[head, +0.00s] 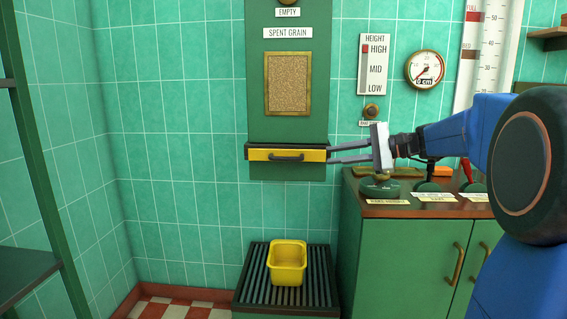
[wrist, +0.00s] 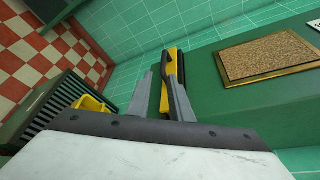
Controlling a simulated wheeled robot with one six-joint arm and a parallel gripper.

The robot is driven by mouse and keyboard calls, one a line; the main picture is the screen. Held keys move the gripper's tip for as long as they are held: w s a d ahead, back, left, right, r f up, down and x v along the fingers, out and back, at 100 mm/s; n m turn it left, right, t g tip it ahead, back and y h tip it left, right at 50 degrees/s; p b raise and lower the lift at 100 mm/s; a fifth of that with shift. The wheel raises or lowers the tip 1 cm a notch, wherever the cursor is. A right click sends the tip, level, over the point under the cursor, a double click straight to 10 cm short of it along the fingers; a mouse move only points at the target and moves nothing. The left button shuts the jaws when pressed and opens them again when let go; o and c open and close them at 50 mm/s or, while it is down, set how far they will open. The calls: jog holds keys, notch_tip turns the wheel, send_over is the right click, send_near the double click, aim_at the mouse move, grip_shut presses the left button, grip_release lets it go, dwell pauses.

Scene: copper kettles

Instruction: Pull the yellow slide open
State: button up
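The yellow slide (head: 258,155) is a flat drawer front low on the green wall panel, under the spent grain window. Contact with the handle does not show.
A yellow tub (head: 287,267) stands on a slatted green stand (head: 249,285) below the slide. A green cabinet (head: 403,245) with knobs and labels on top is at right, under my arm. A dark green shelf frame (head: 40,165) is at left. The space before the slide looks clear.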

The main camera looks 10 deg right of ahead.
aim_at(289, 158)
jog(key=x, duration=1.1)
jog(key=r+x, duration=0.1)
jog(key=x, duration=0.5)
jog(key=shift+w, duration=0.25)
jog(key=shift+s, duration=0.15)
grip_shut()
